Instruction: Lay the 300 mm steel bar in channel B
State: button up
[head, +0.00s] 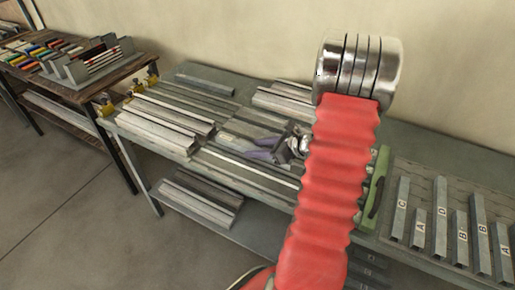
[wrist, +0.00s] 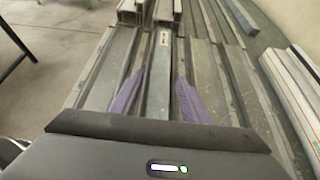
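A grey steel bar (wrist: 160,80) lies lengthwise between my fingers in the wrist view, among long parallel metal channels (wrist: 105,68). A small pale label sits near its far end; I cannot read it. My gripper (wrist: 162,77) has its two purple fingers apart, one on each side of the bar, with a narrow gap showing on both sides. In the head view my gripper (head: 262,149) is low over the middle of the bench (head: 152,142), partly hidden by my red arm. I cannot tell which channel is B, nor the bar's length.
A rack (head: 408,172) at the right holds several grey bars lettered A, B, C and D. A green-edged piece (head: 378,180) stands beside my arm. More profiles lie on the bench and lower shelf (head: 235,232). A side table (head: 70,92) with coloured items stands at left.

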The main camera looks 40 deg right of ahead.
jog(key=shift+r, duration=0.1)
jog(key=shift+r, duration=0.2)
jog(key=v, duration=1.2)
jog(key=shift+s+f, duration=0.1)
dwell(0.4)
